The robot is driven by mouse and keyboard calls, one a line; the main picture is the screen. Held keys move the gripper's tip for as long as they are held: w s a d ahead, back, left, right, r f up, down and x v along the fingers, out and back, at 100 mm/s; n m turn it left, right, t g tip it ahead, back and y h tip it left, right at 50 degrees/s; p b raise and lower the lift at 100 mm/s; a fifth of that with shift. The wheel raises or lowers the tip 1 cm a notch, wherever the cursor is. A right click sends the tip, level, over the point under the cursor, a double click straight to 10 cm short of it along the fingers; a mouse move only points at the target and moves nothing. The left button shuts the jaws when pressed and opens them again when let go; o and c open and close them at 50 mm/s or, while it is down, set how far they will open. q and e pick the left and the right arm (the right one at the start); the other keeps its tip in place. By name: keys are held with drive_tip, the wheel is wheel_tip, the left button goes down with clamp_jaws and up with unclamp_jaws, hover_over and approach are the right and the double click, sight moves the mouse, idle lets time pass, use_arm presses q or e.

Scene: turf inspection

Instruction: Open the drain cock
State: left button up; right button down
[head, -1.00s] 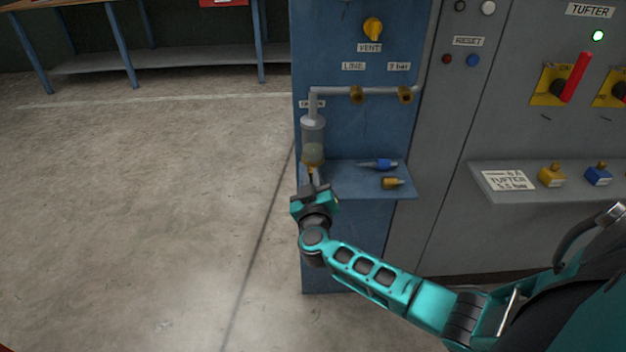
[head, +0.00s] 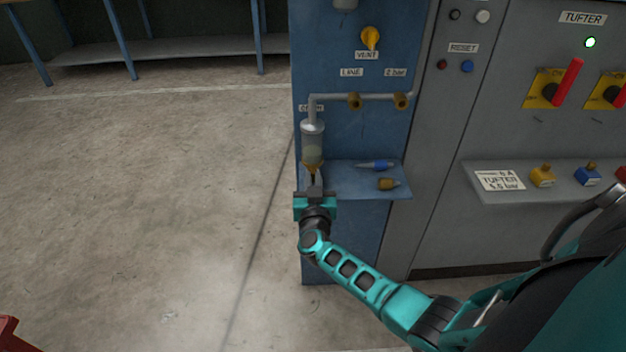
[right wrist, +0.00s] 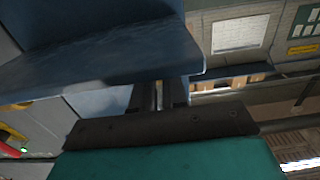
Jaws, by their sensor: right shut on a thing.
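The clear filter bowl (head: 312,143) hangs from the grey pipe at the left of the blue panel. The drain cock (head: 313,168) is the small brass-coloured part at its lower end. My right gripper (head: 314,182) comes up from below and is shut on the drain cock; its fingers hide the lower part of the cock. In the right wrist view, the fingers (right wrist: 158,96) stand close together beside the blue shelf edge, and what lies between them is hard to make out. My left gripper is not in view.
The blue shelf (head: 345,188), just right of my gripper, holds a blue-bodied tool (head: 377,165) and a brass fitting (head: 388,184).

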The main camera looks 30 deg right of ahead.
drive_tip(key=c, duration=1.4)
unclamp_jaws()
drive_tip(key=shift+c, duration=0.2)
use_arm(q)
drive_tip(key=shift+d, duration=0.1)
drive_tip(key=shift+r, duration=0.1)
use_arm(e)
drive_tip(key=shift+s+a, duration=0.1)
drive_tip(key=shift+s+a, duration=0.15)
drive_tip(key=shift+s, duration=0.15)
use_arm(q)
drive_tip(key=p, duration=0.1)
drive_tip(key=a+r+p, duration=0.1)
drive_tip(key=p, duration=0.1)
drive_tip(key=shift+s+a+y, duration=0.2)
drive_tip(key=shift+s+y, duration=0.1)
use_arm(e)
drive_tip(key=v, duration=1.2)
